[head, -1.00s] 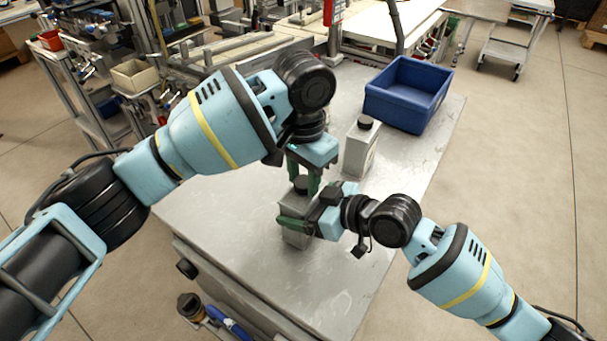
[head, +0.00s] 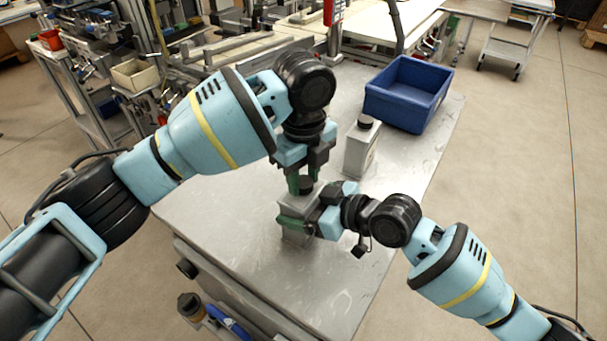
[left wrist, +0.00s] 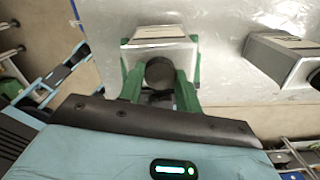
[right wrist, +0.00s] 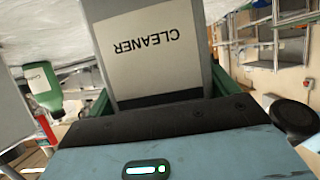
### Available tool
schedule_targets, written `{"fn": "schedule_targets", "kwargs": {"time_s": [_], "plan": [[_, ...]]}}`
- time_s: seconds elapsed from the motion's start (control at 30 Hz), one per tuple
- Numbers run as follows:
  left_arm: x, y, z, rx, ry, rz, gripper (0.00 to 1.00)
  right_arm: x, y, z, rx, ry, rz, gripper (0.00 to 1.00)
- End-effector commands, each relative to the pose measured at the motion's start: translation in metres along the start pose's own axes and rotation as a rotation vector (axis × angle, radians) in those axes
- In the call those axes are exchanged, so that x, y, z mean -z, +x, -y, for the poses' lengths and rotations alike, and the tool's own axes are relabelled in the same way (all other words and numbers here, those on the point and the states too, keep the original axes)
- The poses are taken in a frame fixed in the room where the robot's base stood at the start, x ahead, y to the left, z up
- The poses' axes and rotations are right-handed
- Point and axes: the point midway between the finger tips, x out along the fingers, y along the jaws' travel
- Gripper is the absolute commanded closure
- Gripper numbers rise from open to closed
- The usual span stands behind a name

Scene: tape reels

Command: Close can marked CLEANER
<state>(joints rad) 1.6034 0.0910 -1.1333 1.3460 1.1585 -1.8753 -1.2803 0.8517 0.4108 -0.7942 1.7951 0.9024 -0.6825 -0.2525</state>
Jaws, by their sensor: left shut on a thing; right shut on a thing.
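The grey metal can marked CLEANER (right wrist: 150,50) stands on the bench; its label appears upside down in the right wrist view. In the head view the can (head: 297,207) is partly hidden by my right gripper (head: 300,226), which is shut on its body. A round black cap (head: 306,186) is at the top of the can. My left gripper (head: 302,181) points down from above and is shut on this cap. In the left wrist view the cap (left wrist: 160,73) lies between the green fingers. The thread beneath the cap is hidden.
A second grey can (head: 358,152) with a black cap stands behind, to the right. A blue bin (head: 408,92) is at the bench's far right corner. The bench top (head: 215,215) is clear at left and front.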

Motion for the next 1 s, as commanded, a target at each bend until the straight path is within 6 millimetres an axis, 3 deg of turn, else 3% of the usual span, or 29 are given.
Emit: {"fn": "schedule_targets", "kwargs": {"time_s": [0.4, 0.63, 0.67, 0.7, 0.83, 1.0], "plan": [[0.0001, 0.0005, -0.0001, -0.001, 0.670, -0.001, 0.94, -0.0004, 0.0002, 0.0003, 0.001, 0.000, 0.001, 0.78], [0.0002, 0.0006, 0.0000, -0.001, 0.747, -0.001, 0.94, -0.0004, 0.0002, 0.0002, 0.001, 0.000, 0.001, 0.78], [0.0002, 0.0007, 0.0000, -0.001, 0.747, -0.001, 0.63, -0.0005, 0.0002, 0.0002, 0.001, 0.000, 0.001, 0.78], [0.0002, 0.0007, 0.0000, -0.001, 0.747, -0.001, 0.57, -0.0004, 0.0002, 0.0002, 0.001, 0.000, 0.001, 0.78], [0.0002, 0.0007, 0.0000, 0.000, 0.745, -0.001, 0.41, -0.0004, 0.0002, 0.0002, 0.000, 0.000, 0.001, 0.78], [0.0009, 0.0007, 0.0004, 0.001, 0.746, -0.001, 0.41, -0.0003, 0.0003, 0.0007, 0.001, 0.000, 0.001, 0.78]]}}
